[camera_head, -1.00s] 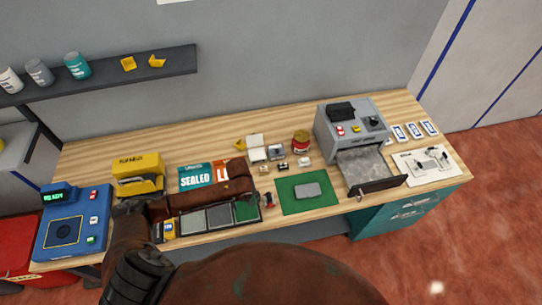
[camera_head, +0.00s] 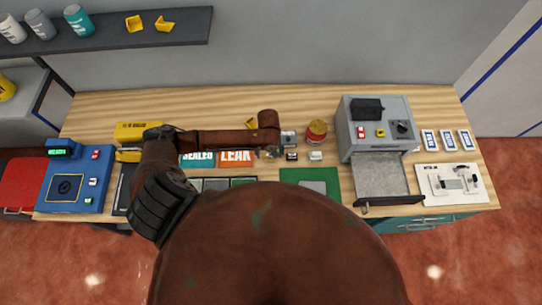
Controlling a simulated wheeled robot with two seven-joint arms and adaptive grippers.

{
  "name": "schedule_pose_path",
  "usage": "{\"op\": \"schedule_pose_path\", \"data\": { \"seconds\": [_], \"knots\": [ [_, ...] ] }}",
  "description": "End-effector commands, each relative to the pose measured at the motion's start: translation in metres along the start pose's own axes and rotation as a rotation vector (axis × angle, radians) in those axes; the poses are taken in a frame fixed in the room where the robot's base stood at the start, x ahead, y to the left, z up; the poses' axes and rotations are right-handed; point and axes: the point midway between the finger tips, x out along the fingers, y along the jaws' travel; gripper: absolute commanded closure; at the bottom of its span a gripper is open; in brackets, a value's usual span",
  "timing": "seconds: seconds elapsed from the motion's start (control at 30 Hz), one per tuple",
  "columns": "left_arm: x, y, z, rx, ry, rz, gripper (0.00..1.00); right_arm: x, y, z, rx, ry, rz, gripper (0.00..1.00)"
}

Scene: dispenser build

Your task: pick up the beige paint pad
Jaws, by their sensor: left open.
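I cannot make out a beige paint pad. A row of dark-framed pads (camera_head: 214,184), grey and green, lies at the front left of the bench, its lower part hidden by my body. My left arm reaches across the bench from the left. Its wrist is above the middle of the bench, and my left gripper (camera_head: 271,153) points down there, small and partly hidden, open. It is to the right of the orange LEAK card (camera_head: 236,157) and beside small items. My right gripper is out of view.
The green mat (camera_head: 291,176) with a grey block is partly covered by my body. A red-yellow jar (camera_head: 316,130) and a grey machine (camera_head: 370,143) with an open tray stand to the right. A blue device (camera_head: 75,178) and a yellow stapler-like tool (camera_head: 138,130) are at the left.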

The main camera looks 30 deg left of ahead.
Motion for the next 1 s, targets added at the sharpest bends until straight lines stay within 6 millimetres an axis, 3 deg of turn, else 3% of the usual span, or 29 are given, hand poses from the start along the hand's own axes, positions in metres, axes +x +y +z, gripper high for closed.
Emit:
{"op": "schedule_pose_path", "data": {
  "seconds": [0.23, 0.5, 0.57, 0.8, 1.0],
  "knots": [
    [0.037, 0.003, -0.011, -0.002, -0.005, -0.005, 0.41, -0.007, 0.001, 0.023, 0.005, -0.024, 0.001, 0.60],
    [0.045, 0.002, -0.009, -0.002, -0.004, -0.004, 0.41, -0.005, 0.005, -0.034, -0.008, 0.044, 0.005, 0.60],
    [0.045, 0.002, -0.009, -0.002, -0.004, -0.004, 0.41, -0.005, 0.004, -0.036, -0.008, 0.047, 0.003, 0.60],
    [0.045, 0.003, -0.010, -0.001, -0.004, -0.004, 0.57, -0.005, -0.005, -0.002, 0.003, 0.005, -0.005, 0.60],
    [0.045, 0.002, -0.009, -0.001, -0.004, -0.004, 0.71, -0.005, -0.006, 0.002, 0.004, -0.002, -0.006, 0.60]
  ]
}}
